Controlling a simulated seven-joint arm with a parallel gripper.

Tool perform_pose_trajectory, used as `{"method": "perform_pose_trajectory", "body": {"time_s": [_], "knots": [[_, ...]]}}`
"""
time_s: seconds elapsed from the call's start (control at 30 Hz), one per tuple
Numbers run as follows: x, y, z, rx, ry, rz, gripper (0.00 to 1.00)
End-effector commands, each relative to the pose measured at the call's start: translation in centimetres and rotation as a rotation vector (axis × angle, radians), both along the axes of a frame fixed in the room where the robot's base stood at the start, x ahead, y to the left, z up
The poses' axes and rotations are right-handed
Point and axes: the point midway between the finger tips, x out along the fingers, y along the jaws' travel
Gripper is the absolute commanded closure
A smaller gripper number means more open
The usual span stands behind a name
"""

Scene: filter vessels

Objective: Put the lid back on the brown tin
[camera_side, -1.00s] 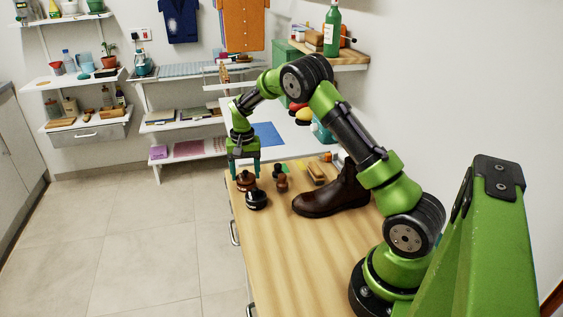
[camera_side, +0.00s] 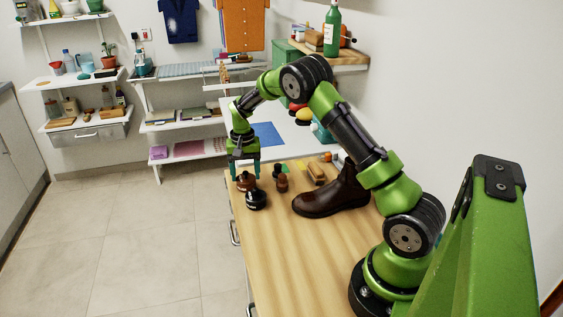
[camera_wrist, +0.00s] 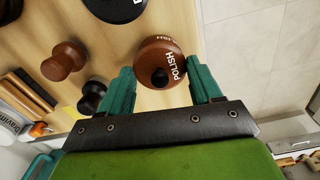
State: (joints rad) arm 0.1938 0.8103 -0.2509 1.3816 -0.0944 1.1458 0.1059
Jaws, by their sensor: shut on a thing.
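The brown lid (camera_wrist: 149,58), marked POLISH and with a dark round knob, is between the teal fingers of my gripper (camera_wrist: 161,76) in the wrist view. My gripper is shut on it across its rim. In the side view my gripper (camera_side: 245,174) points down at the far left corner of the wooden table. The brown tin (camera_side: 246,185) shows there at the fingertips, low over the table. The lid hides the tin's opening from above, and I cannot tell whether the lid rests on the tin or is slightly above it.
A black tin (camera_side: 256,201) stands close in front. A small brown knobbed piece (camera_side: 282,184) and a black one (camera_wrist: 92,92) stand to the side. A dark brown shoe (camera_side: 335,196) and brushes (camera_side: 316,172) lie farther right. The table's left edge is near; its front is clear.

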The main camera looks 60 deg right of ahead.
Motion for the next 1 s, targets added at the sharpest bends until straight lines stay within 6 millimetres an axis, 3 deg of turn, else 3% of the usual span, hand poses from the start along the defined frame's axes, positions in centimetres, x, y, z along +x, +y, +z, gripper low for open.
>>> {"method": "perform_pose_trajectory", "body": {"time_s": [0.2, 0.23, 0.4, 0.6, 0.67, 1.0], "knots": [[0.01, -0.01, 0.01, 0.0, 0.0, 0.0, 0.65], [0.01, -0.01, 0.01, 0.0, 0.0, 0.0, 0.31], [0.01, -0.01, 0.01, 0.0, 0.0, 0.0, 0.06], [0.01, -0.01, 0.01, 0.0, 0.0, 0.0, 0.06], [0.01, -0.01, 0.0, 0.0, 0.0, 0.0, 0.0], [0.05, -0.02, 0.57, -0.001, -0.002, 0.0, 0.0]]}}
